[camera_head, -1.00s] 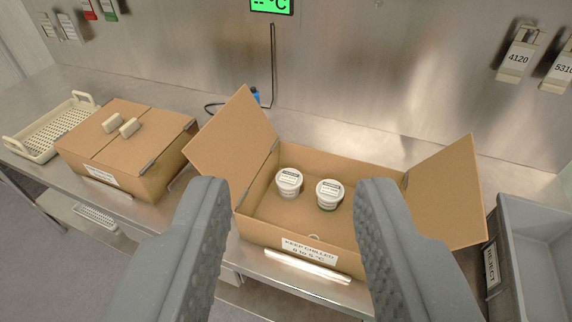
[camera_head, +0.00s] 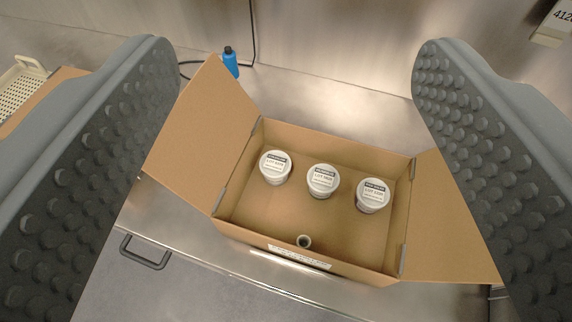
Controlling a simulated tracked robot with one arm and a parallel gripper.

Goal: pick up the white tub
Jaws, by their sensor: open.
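Three white tubs with printed lids stand upright in a row inside an open cardboard box (camera_head: 315,255): a left tub (camera_head: 275,168), a middle tub (camera_head: 322,181) and a right tub (camera_head: 372,195). The frames do not show which one is the task's tub. My gripper (camera_head: 295,70) is open and empty, its two grey studded fingers wide apart at the left and right of the view. The fingers are nearer the camera than the box and touch none of the tubs.
The box's left flap (camera_head: 203,135) and right flap (camera_head: 447,225) are spread outward. A small round item (camera_head: 304,241) sits at the box's front wall. A blue bottle (camera_head: 230,63) stands behind the left flap. A pale basket (camera_head: 20,88) is at the far left.

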